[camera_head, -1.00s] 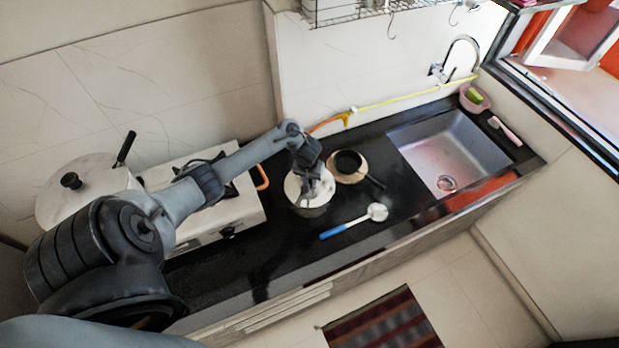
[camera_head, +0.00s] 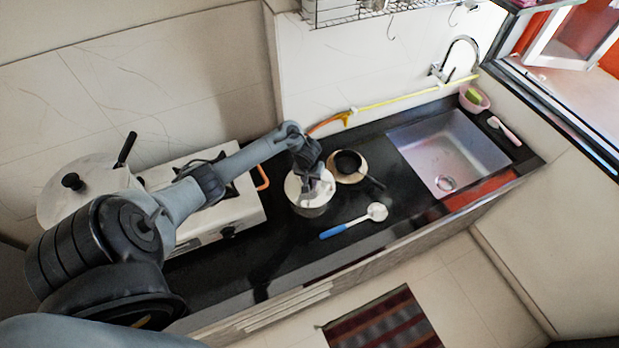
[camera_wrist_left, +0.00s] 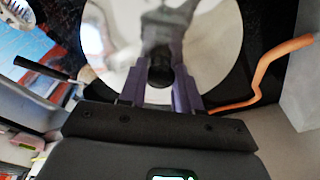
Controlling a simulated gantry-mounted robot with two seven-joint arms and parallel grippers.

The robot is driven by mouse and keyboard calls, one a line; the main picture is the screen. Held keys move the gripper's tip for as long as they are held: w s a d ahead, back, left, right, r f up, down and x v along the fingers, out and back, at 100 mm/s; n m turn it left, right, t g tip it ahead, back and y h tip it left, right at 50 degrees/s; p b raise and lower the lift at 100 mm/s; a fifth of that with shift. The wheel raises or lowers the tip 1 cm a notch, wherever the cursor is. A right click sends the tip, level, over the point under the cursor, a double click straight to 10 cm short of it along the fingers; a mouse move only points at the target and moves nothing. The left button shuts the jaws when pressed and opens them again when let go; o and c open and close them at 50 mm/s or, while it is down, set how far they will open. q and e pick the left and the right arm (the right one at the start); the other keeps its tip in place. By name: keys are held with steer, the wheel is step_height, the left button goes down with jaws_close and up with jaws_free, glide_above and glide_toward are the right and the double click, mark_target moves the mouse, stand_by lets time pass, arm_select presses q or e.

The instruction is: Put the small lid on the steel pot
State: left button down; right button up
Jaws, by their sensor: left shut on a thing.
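The small lid (camera_head: 294,186) is a pale round disc with a dark knob. It is right over the steel pot (camera_head: 314,209), which stands on the black counter, and hides its mouth. I cannot tell whether the lid touches the rim all round. My left gripper (camera_head: 309,194) comes down over the lid. In the left wrist view, the purple fingers (camera_wrist_left: 160,86) are shut on the lid's dark knob, and the shiny lid (camera_wrist_left: 208,45) fills the upper middle. My right gripper is not in view.
A small black pan (camera_head: 347,162) on a round board is close behind the pot. A blue-handled ladle (camera_head: 345,228) lies in front. The stove (camera_head: 215,213) with a large lidded pot (camera_head: 85,185) is left. The sink (camera_head: 450,150) is right. An orange hose (camera_wrist_left: 270,75) runs nearby.

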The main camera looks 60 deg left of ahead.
arm_select(q)
steer(key=shift+s+f, duration=0.15)
steer(key=shift+f, duration=0.1)
steer(key=c, duration=0.9)
jaws_free()
steer(key=shift+o, duration=1)
steer(key=shift+s, duration=0.1)
steer(key=shift+d+r+p, duration=0.3)
steer(key=shift+r, duration=0.3)
step_height(320, 180, up, 10)
steer(key=p, duration=0.4)
steer(key=shift+s, duration=0.45)
steer(key=shift+d, duration=0.1)
